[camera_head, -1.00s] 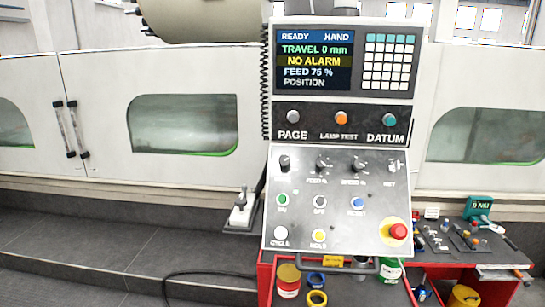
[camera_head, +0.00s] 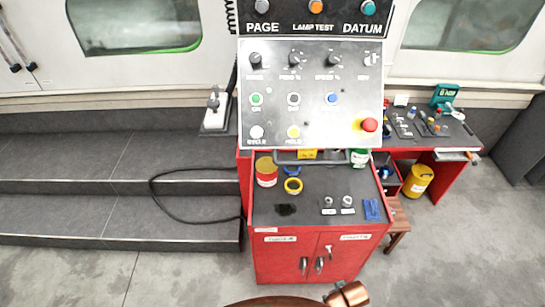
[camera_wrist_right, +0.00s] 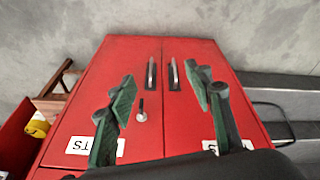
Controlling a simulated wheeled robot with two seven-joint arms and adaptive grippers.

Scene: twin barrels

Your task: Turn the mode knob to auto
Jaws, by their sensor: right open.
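The mode knob (camera_head: 255,60) is the dark knob at the left end of the upper row on the grey control panel (camera_head: 310,115) in the camera_head view. Its label is too blurred to read, and I cannot tell its exact setting. My right gripper (camera_wrist_right: 163,88) shows in its wrist view, open and empty, with its green-padded fingers apart. It faces the red cabinet's doors, away from the knob. My left gripper is not in view.
The panel stands above a red cabinet (camera_head: 318,225) with cans and small parts on top. A red emergency button (camera_head: 369,125) sits at the panel's lower right. A red side bench (camera_head: 460,142) holds tools. Grey steps (camera_head: 80,160) and a black cable lie left; open floor is in front.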

